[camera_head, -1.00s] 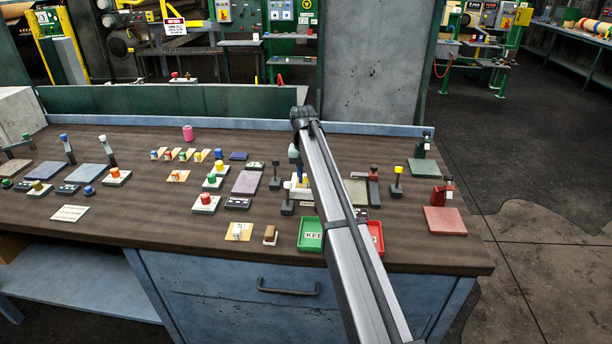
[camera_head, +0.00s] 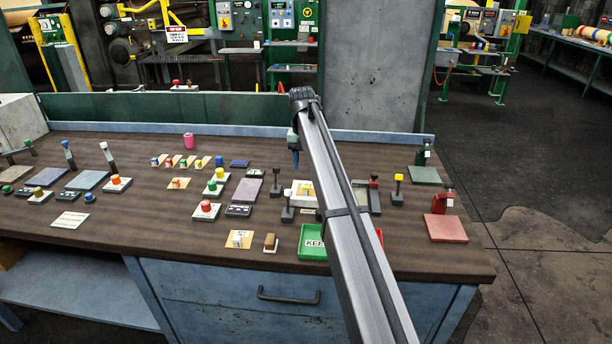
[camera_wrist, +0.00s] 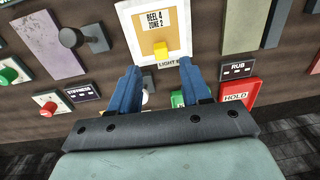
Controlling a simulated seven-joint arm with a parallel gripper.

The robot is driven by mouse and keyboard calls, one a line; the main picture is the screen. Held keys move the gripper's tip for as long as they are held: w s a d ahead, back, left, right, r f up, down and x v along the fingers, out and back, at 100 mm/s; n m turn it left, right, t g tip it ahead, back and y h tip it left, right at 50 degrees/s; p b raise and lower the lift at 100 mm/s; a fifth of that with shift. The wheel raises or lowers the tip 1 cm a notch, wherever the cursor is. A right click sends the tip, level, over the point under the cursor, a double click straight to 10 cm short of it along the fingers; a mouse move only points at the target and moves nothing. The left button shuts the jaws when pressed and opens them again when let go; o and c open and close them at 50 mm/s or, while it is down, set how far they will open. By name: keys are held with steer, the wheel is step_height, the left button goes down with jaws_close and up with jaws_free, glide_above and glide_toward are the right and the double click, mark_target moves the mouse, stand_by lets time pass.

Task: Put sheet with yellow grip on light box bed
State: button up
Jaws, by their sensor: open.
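The sheet (camera_wrist: 166,20), marked "REEL 4 ZONE 2", has a yellow grip (camera_wrist: 161,48) at its near edge. In the wrist view it lies within the pale frame of the light box (camera_wrist: 169,63), looking flat. My gripper (camera_wrist: 158,76) is open, with its two blue fingers apart on either side of the yellow grip in the picture and nothing between them. In the head view, my gripper (camera_head: 295,154) hangs above the light box (camera_head: 295,188), partly hidden behind my arm. My arm also covers the light box's right part.
A green KEEP tray (camera_head: 313,242) stands in front; a red HOLD tray (camera_wrist: 236,95) is beside it. Dark knobbed posts (camera_head: 288,207) flank the light box. Cards with coloured grips (camera_head: 179,183), buttons and pads fill the left bench. A red clamp station (camera_head: 445,228) stands right.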

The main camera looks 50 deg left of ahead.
steer(key=shift+a+r, duration=0.1)
steer(key=shift+r, duration=2.1)
